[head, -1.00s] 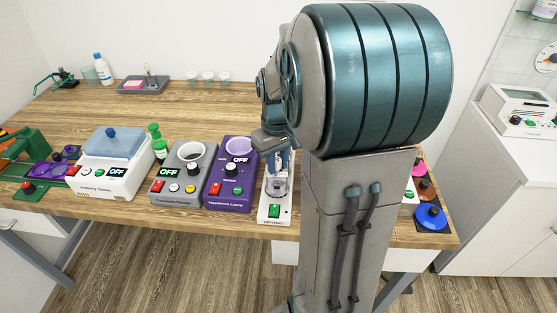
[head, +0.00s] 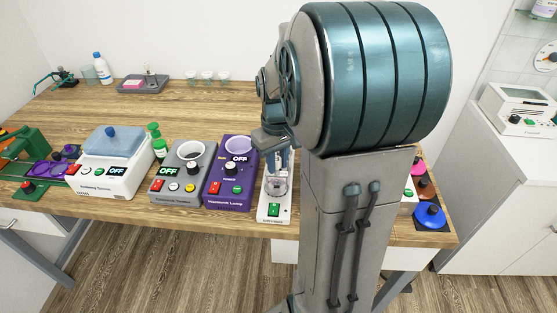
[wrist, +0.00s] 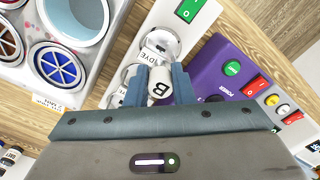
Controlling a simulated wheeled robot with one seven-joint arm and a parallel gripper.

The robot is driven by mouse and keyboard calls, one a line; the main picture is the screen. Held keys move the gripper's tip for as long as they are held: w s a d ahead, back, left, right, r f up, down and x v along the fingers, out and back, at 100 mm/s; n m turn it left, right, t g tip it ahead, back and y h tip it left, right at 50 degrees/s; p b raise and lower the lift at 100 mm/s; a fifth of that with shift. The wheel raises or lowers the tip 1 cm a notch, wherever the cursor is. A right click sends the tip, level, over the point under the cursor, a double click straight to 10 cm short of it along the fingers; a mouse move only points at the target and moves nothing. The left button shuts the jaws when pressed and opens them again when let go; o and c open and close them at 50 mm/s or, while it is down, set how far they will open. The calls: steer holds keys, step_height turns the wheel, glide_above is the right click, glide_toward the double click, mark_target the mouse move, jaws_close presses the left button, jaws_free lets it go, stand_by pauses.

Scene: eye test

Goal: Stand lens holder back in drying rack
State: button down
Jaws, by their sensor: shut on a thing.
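My gripper (wrist: 159,86) is shut on a small white piece marked "B" (wrist: 158,91), held between its two blue fingers in the wrist view. I cannot tell whether this piece is the lens holder. The fingers are over a narrow white device with a green switch (wrist: 188,10), beside round white lettered parts (wrist: 160,46). In the head view my gripper (head: 276,158) is small and low over this white device (head: 272,213), at a clear cylinder. No drying rack can be made out for sure; my arm hides part of the table.
A purple lamp unit (head: 230,185) stands close to the left of the white device, with a grey unit (head: 178,178) beyond it. In the wrist view a white box (wrist: 98,62) with spoked discs stands left. The table's back middle is mostly clear.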

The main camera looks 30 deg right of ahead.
steer(key=shift+f, duration=0.35)
steer(key=c, duration=0.9)
jaws_free()
steer(key=shift+o, duration=0.2)
steer(key=shift+r+p, duration=2.2)
steer(key=shift+r, duration=0.9)
steer(key=shift+w, duration=0.1)
